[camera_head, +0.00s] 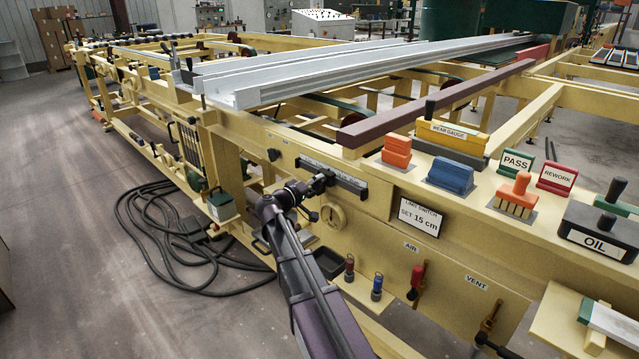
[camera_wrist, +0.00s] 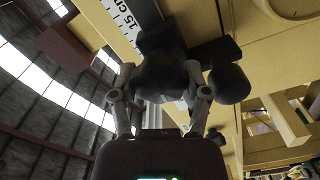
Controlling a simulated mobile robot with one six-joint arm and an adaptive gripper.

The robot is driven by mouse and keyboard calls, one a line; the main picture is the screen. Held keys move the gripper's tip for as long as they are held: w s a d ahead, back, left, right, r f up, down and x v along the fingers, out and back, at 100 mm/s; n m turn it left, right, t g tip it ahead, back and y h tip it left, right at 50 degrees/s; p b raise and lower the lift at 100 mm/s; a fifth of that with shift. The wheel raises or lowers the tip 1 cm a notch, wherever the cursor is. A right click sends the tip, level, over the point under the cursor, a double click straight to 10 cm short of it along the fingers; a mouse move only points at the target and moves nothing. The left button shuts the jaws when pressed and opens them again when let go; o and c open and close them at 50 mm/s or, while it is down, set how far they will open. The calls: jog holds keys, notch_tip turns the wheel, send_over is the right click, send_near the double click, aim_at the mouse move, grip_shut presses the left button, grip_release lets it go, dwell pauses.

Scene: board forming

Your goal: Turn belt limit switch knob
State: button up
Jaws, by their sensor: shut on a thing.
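The limit switch scale (camera_head: 347,180), a dark bar with a pale ruled strip, is fixed to the front of the yellow frame. A dark rounded knob (camera_wrist: 160,76) sits at the scale in the wrist view. My gripper (camera_head: 318,186) is at the scale's left half, its two fingers shut on the knob's sides. The "15 cm" mark (camera_wrist: 124,14) shows beside the dark slider part. A second dark ball (camera_wrist: 229,83) stands to the right of the knob. In the head view my gripper mostly hides the knob. The knob's exact setting cannot be read.
A sign (camera_head: 418,217) reads "LIMIT SWITCH SET 15 cm". A round yellow dial (camera_head: 333,216) is just below my gripper. A black tray (camera_head: 330,262) and red and blue-handled tools are lower down. Stamps and an oil box (camera_head: 600,232) stand on the right ledge.

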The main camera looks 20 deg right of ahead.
jog(key=n, duration=0.6)
jog(key=shift+s+a+f+n, duration=0.1)
jog(key=shift+a+n, duration=0.05)
jog(key=shift+n, duration=0.15)
jog(key=n, duration=0.6)
jog(key=shift+n, duration=0.3)
jog(key=o, duration=1.2)
jog(key=shift+c, duration=0.2)
